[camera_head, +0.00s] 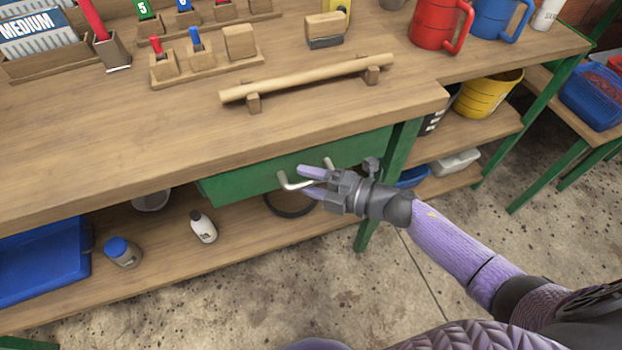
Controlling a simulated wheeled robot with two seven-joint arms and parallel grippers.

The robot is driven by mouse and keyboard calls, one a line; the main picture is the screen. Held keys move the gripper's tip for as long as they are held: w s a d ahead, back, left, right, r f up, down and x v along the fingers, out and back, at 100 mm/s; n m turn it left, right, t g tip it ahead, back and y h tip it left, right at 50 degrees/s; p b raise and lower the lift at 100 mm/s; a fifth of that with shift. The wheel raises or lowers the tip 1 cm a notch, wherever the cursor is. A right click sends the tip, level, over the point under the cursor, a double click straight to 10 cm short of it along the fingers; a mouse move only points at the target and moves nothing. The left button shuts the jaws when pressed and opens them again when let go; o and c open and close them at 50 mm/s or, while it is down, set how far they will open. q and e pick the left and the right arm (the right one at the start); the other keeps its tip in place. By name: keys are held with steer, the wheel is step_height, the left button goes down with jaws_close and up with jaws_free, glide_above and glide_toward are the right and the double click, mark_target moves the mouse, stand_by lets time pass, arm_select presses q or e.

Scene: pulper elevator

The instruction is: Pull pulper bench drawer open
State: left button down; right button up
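The green drawer (235,183) sits under the front edge of the wooden bench, its front close below the bench top. Its pale curved handle (288,184) sticks out from the front. My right gripper (306,180) is at the handle, coming from the right. Its two purple fingers are apart, one above and one below the handle bar. I see a gap between the fingers and cannot tell whether they touch the bar. Part of the handle is hidden behind the gripper. My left gripper is not in view.
The bench top (120,130) holds a wooden bar on supports (310,78), small block stands, and red (436,22) and blue jugs. The shelf below holds a blue tray (40,262), a white bottle (203,226) and a blue-capped jar (122,252). A green bench leg (372,222) stands close beside my gripper.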

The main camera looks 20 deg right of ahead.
jaws_close()
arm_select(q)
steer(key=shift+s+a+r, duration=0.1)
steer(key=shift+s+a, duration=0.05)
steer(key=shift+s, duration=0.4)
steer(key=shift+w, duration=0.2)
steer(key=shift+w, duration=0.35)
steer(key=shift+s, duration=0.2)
